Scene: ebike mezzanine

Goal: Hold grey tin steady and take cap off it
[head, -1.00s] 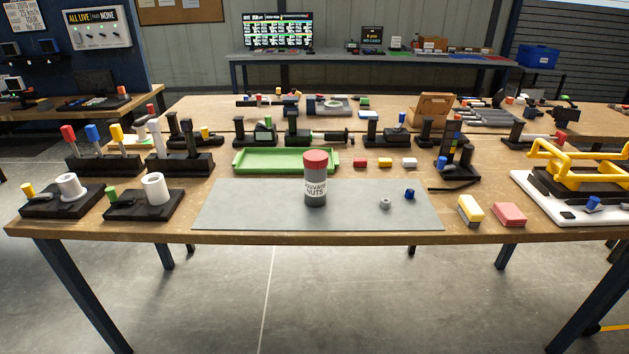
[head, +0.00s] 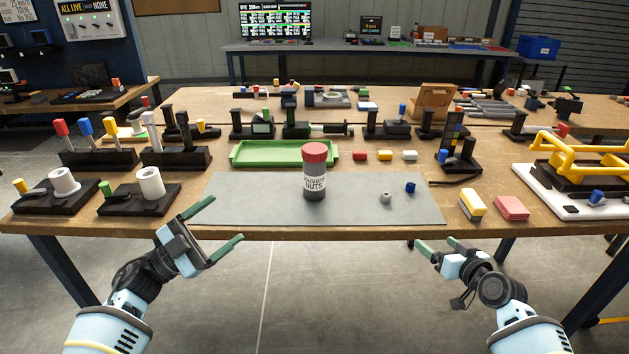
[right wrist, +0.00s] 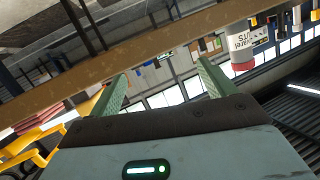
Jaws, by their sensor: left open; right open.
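The grey tin (head: 314,190) stands upright on the grey mat (head: 250,205) near the table's front edge, with a white label. Its red cap (head: 314,151) sits on top. The tin also shows tilted in the right wrist view (right wrist: 248,40), with the red cap (right wrist: 242,68) at its lower end. My left gripper (head: 228,224) is open and empty, in front of the table edge, left of the tin and apart from it. My right gripper (head: 436,246) is open and empty, in front of the table edge and to the right. Its two green fingers show in the right wrist view (right wrist: 160,85).
A grey nut (head: 386,197) and a blue piece (head: 410,188) lie on the mat, right of the tin. A green tray (head: 285,162) lies behind it. Black stands with white cups (head: 150,184) are at left. Yellow (head: 472,205) and red (head: 511,208) blocks are at right.

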